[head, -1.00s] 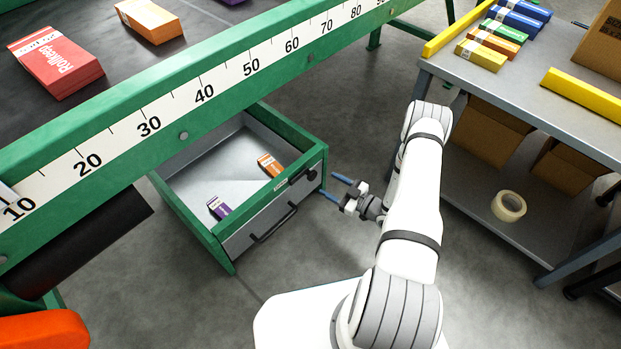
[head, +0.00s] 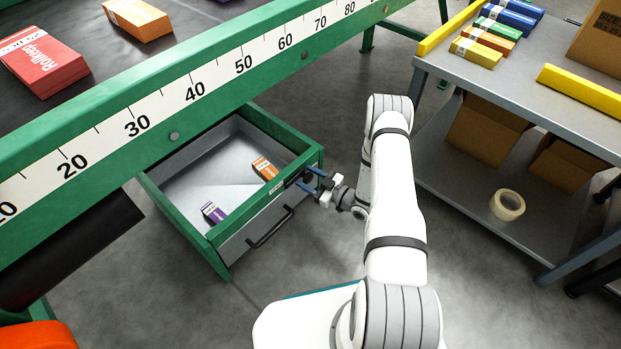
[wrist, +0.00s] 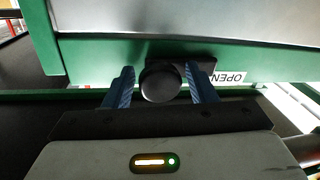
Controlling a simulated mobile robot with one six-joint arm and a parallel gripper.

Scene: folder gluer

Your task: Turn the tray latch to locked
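The tray (head: 172,181) sits under the green bench, with a grey front and a black bar handle (head: 270,228). The tray latch (wrist: 160,82) is a round black knob with a short dark arm reaching right in the wrist view, toward a white label reading "OPEN" (wrist: 229,78), upside down there. My gripper (head: 311,180) is at the latch, by the tray's right front corner. In the wrist view its blue fingers (wrist: 160,88) stand on either side of the knob, with narrow gaps that look unclosed. The latch is mostly hidden by the fingers in the head view.
An orange box (head: 265,168) and a purple box (head: 214,212) lie in the tray. The green bench rail with a number scale (head: 190,92) runs above it. A grey cart (head: 560,105) with boxes and a tape roll (head: 507,205) stands right. The floor before the tray is clear.

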